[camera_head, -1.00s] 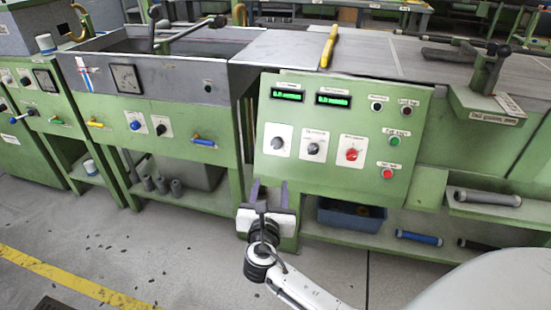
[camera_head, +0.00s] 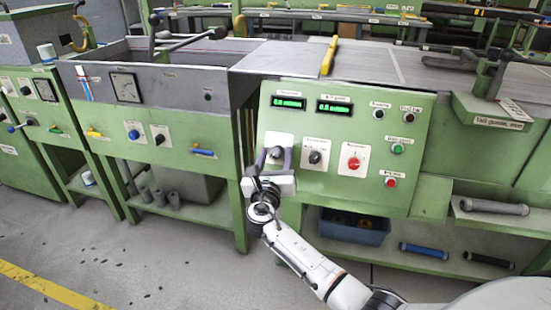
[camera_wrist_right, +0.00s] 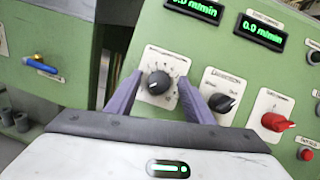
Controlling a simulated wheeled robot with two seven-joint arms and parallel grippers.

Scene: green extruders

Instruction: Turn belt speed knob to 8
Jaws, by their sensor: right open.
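The green control panel (camera_head: 409,118) carries three knobs in a row. The leftmost is a dark round knob on a white dial plate (camera_wrist_right: 159,82); in the head view its knob (camera_head: 276,152) shows between my fingers. My right gripper (camera_head: 275,155) is open, its two purple-grey fingers on either side of this knob. In the right wrist view the fingers (camera_wrist_right: 158,95) frame the dial with gaps, and I see no contact. The middle black knob (camera_wrist_right: 222,102) is just right of the right finger. The red knob (camera_wrist_right: 274,121) is further right. Two displays read about 0.0 m/min. My left gripper is not in view.
A green button (camera_head: 398,149) and red button (camera_head: 391,182) sit at the panel's right. A blue bin (camera_head: 353,226) stands on the shelf below. Another cabinet with a blue-handled lever (camera_head: 203,152) is to the left. The floor in front is open.

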